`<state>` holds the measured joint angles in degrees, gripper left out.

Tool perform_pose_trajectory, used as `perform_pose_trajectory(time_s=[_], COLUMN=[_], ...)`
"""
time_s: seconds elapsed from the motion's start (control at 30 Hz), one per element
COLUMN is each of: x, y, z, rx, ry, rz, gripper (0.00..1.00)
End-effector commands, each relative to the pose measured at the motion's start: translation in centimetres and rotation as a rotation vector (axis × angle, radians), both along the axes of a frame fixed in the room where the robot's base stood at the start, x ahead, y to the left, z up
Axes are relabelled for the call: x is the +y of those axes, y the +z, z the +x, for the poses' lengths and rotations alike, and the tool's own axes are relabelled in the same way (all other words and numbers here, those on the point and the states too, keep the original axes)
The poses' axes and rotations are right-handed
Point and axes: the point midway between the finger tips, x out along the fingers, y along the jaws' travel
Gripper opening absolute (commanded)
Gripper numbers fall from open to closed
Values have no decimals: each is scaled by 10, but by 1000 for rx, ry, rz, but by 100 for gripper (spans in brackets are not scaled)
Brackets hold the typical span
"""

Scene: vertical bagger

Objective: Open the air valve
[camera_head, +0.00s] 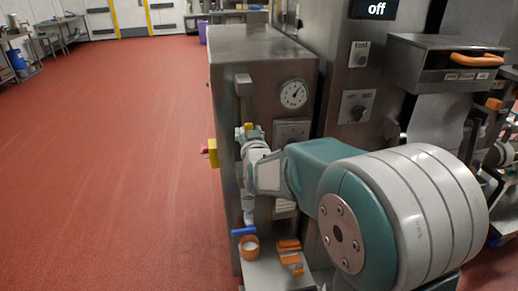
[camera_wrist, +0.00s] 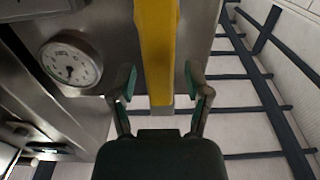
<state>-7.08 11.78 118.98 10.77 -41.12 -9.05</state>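A long yellow bar (camera_wrist: 159,45), which looks like the air valve's handle, runs down from the top edge in the wrist view. A small yellow part (camera_head: 248,126) shows by my gripper (camera_head: 251,134) in the head view, at the left front of the steel cabinet. In the wrist view my gripper (camera_wrist: 161,82) is open, with one finger on each side of the bar and visible gaps between. The valve's body is not clear in either view. My arm hides part of the cabinet front.
A round pressure gauge (camera_head: 293,94) is on the steel cabinet (camera_head: 262,58); it also shows in the wrist view (camera_wrist: 72,62). A red and yellow part (camera_head: 211,152) sticks out from the cabinet's left side. A blue handle (camera_head: 243,231) is below. Red floor (camera_head: 110,170) at left is clear.

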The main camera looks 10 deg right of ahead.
Motion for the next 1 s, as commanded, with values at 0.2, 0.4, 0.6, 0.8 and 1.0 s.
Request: perform_pose_trajectory(time_s=[0.2,0.4,0.6,0.8,1.0], x=[0,0,0,0,0], y=[1,1,1,1,1], z=[0,-4,-21,-38,-50], rx=[-2,-3,-2,-2,-3], ry=[0,0,0,0,0], rz=[2,2,2,2,2], gripper=[76,76,76,76,76])
